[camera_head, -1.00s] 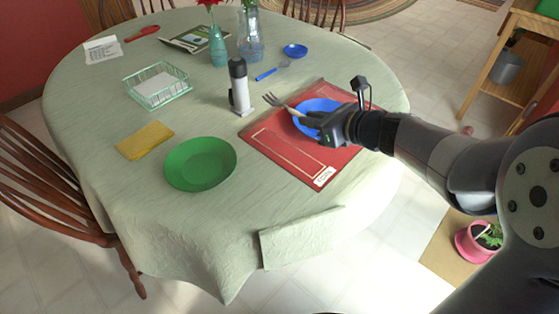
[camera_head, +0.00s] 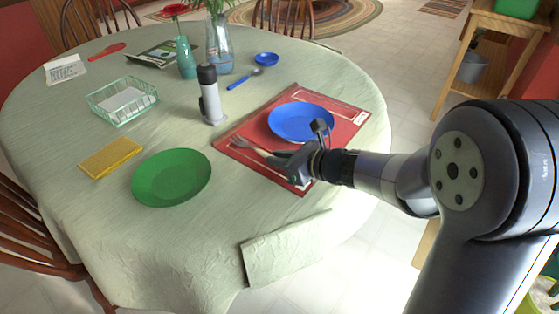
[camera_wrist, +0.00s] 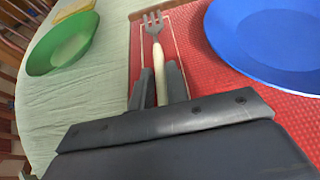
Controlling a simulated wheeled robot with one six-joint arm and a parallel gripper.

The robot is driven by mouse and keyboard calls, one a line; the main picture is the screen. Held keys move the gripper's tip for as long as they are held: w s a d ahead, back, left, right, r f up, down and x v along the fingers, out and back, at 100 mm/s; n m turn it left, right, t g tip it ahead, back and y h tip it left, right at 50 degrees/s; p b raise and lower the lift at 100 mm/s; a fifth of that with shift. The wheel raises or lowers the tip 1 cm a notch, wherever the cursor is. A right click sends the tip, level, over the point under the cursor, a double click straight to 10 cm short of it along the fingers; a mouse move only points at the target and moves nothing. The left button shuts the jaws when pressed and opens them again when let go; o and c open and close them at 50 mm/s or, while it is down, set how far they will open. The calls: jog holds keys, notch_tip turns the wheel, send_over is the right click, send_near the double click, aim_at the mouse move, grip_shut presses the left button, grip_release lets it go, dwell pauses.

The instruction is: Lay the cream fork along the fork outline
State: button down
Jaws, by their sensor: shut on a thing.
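The cream fork (camera_head: 258,151) has grey metal tines and a cream handle. My gripper (camera_head: 276,160) is shut on its handle, with the tines pointing away from the gripper. In the wrist view the fork (camera_wrist: 157,49) shows between the two dark fingers (camera_wrist: 159,87). It is over the left part of the red placemat (camera_head: 350,126), roughly along a pale outline (camera_wrist: 174,48) printed there. The fork and gripper cover much of that outline. I cannot tell whether the fork touches the mat.
A blue plate (camera_head: 300,121) lies on the mat, close to my gripper. A green plate (camera_head: 171,178), yellow cloth (camera_head: 110,158), wire basket (camera_head: 122,101) and white-and-black bottle (camera_head: 210,95) stand to the left. The front of the tablecloth (camera_head: 215,235) is clear.

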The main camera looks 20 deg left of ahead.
jog(key=shift+f, duration=0.2)
jog(key=c, duration=1.4)
grip_release()
jog(key=shift+r, duration=0.1)
jog(key=shift+r, duration=0.2)
jog(key=p+v, duration=0.2)
jog(key=v, duration=0.8)
jog(key=shift+d+r, duration=0.1)
jog(key=shift+d, duration=0.2)
jog(key=shift+s+d+r+p, duration=0.25)
jog(key=shift+s+d+p, duration=0.1)
jog(key=shift+d, duration=0.3)
